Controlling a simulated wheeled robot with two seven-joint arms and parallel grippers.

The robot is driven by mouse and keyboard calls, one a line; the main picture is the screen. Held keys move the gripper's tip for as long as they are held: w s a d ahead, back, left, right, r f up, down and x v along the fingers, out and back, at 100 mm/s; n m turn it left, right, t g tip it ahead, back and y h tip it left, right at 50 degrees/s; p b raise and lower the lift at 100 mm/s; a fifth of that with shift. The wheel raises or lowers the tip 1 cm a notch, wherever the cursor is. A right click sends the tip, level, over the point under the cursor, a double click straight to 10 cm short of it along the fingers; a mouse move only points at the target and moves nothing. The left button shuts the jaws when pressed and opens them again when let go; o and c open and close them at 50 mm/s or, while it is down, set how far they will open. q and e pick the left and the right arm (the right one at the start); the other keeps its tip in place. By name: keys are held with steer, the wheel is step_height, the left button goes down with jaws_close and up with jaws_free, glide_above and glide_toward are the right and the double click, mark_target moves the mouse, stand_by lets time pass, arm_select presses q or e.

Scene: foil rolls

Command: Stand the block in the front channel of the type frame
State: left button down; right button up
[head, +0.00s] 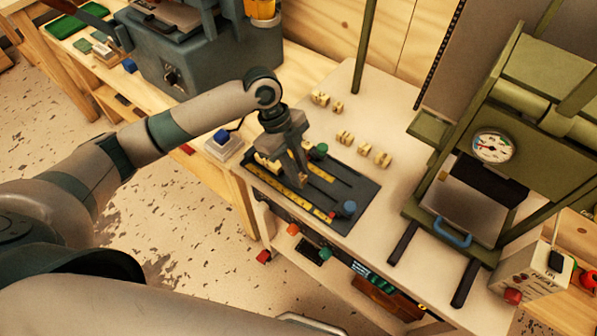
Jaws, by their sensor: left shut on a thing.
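The type frame (361,190) is a dark flat plate with long channels on the pale bench. A yellow ruler strip runs along its front edge, and a green knob (318,151) and a blue knob (349,208) stand on it. My left gripper (299,180) points down over the frame's front left part and is shut on the block. The fingers hide most of the block, so I cannot tell whether it touches the channel floor. Cream pieces (268,161) show beside the gripper at the frame's left end. My right gripper is out of view.
Several loose cream letter blocks (365,149) lie on the bench behind the frame. A green press (478,150) with a dial stands to the right. Bare bench lies between frame and press.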

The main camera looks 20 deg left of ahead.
arm_select(q)
steer(key=shift+f, duration=0.75)
steer(key=c, duration=1.6)
jaws_free()
steer(key=shift+f, duration=0.1)
steer(key=shift+a+r, duration=0.1)
steer(key=shift+r, duration=0.3)
steer(key=shift+b+v, duration=1.1)
steer(key=shift+v, duration=4.65)
